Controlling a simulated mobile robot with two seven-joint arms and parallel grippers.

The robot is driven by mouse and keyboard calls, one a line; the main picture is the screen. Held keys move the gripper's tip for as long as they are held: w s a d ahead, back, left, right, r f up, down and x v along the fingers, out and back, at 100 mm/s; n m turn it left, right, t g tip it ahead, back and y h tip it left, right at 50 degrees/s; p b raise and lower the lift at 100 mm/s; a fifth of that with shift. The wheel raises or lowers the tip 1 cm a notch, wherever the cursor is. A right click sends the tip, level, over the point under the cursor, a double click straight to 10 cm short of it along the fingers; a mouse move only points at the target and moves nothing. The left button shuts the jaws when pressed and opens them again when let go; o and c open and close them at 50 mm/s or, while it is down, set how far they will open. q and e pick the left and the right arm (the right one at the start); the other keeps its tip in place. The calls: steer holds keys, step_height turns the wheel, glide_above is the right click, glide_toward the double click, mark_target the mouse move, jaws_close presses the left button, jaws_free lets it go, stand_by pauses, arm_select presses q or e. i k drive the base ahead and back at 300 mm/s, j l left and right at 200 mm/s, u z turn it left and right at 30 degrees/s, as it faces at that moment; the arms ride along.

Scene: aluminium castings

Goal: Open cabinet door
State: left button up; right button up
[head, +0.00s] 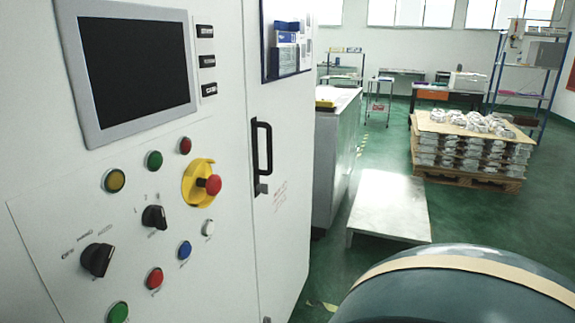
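A white cabinet door (285,185) stands right of a control panel and looks closed. It has a black vertical handle (262,148) with a small latch or lock (261,189) just below it. A dark-framed window (287,35) is in the door's upper part, with blue and white items showing in it. Neither of my grippers is in view, so I cannot see whether they are open or shut.
The control panel (48,216) carries a dark screen (135,68), knobs, coloured buttons and a red emergency stop (208,186). A low white platform (388,207) is on the green floor. A pallet of castings (470,150) stands farther back. A dark rounded object (450,292) fills the lower right.

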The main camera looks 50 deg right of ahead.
mark_target(280, 110)
steer(key=z, duration=1.75)
